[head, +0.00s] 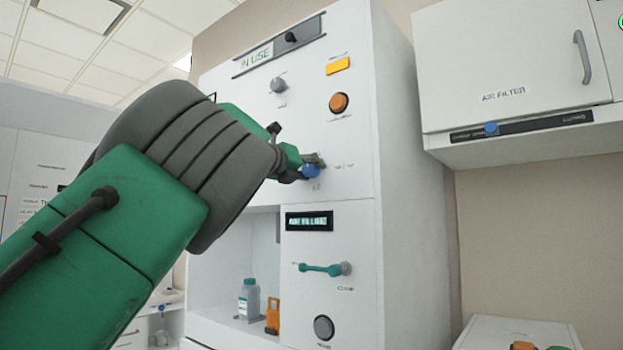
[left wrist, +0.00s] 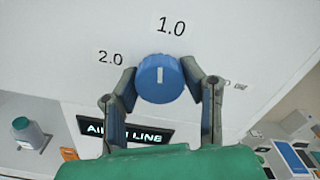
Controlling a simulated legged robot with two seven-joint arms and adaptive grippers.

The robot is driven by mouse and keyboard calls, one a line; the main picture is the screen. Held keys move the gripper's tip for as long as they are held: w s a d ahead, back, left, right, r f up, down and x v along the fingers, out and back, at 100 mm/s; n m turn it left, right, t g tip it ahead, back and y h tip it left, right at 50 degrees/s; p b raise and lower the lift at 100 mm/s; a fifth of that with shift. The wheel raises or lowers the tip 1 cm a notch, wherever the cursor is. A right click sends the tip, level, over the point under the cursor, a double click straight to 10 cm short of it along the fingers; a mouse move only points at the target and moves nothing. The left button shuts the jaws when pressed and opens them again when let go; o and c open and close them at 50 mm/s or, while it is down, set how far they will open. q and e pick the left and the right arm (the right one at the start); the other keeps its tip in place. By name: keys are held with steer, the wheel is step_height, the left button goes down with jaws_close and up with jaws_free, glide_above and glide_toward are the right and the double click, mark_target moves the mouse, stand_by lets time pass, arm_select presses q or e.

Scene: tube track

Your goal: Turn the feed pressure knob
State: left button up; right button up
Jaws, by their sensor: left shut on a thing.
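The blue knob (head: 311,171) sits on the front of the tall white cabinet (head: 410,200), below the orange round button. My left gripper (head: 300,170) reaches it from the left in the head view. In the left wrist view the knob (left wrist: 159,78) is between the two fingers of my left gripper (left wrist: 158,84), which are shut on its sides. The knob's white mark points up, towards the printed 1.0 (left wrist: 171,25). The label 2.0 (left wrist: 110,57) is to the left. My right gripper is not in view.
An orange button (head: 339,103) and a grey knob (head: 278,85) are above. A display (head: 309,220), teal lever (head: 322,269) and dark round knob (head: 323,327) are below. A bottle (head: 249,300) stands in the open niche. The air filter cabinet (head: 515,60) hangs at right.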

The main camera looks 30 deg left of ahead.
arm_select(q)
steer(key=shift+w+f+m+b, duration=0.1)
steer(key=shift+f+m+b, duration=0.15)
steer(key=shift+m, duration=0.4)
steer(key=shift+f+m+b, duration=0.15)
steer(key=shift+m+b, duration=0.2)
steer(key=shift+m, duration=0.3)
steer(key=shift+r, duration=0.15)
steer(key=o, duration=1.2)
steer(key=shift+a, duration=0.1)
steer(key=shift+c, duration=0.2)
steer(key=shift+r, duration=0.1)
steer(key=shift+s+r, duration=0.15)
steer(key=shift+s, duration=0.25)
steer(key=s, duration=1.1)
steer(key=shift+a+f, duration=0.25)
steer(key=shift+a, duration=0.2)
